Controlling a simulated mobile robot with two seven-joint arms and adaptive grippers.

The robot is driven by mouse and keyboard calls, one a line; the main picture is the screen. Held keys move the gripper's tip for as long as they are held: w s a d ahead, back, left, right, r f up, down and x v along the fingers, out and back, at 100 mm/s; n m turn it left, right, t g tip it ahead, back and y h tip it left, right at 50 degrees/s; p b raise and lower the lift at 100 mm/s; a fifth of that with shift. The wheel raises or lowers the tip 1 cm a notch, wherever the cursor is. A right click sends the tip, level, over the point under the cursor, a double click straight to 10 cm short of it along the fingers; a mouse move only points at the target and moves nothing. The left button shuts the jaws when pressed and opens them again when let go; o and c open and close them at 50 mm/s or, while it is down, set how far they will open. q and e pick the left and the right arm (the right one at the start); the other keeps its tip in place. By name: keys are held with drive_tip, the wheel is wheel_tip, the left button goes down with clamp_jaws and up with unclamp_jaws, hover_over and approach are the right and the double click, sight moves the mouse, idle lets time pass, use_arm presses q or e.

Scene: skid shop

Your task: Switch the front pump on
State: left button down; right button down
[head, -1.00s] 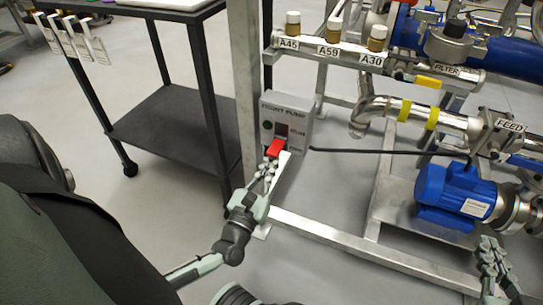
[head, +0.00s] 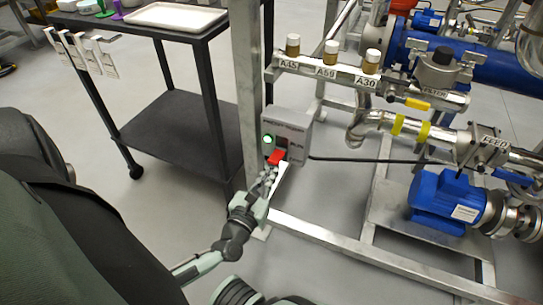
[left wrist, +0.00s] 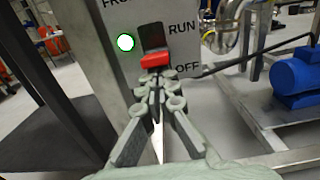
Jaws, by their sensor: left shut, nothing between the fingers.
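The grey pump switch box (head: 298,130) is fixed to the metal frame post. In the left wrist view the box (left wrist: 181,50) shows RUN above OFF and part of a word starting FRO. Its lamp (head: 267,139) glows green, also in the left wrist view (left wrist: 125,42). The red lever (head: 276,158) sticks out below a dark slot; in the left wrist view the lever (left wrist: 155,60) appears between RUN and OFF. My left gripper (head: 269,176) is shut and empty, its fingertips (left wrist: 157,78) just under the lever; contact is unclear. My right gripper is out of view.
A black cart (head: 165,128) with a white tray (head: 177,17) stands left of the post. Pipes with labelled valves, a blue pump motor (head: 438,200) and a frame rail (head: 335,245) lie to the right. A black cable (head: 370,160) runs right from the box.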

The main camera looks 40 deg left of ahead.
use_arm(q)
drive_tip(key=v, duration=0.7)
drive_tip(key=shift+s, duration=0.25)
idle(0.6)
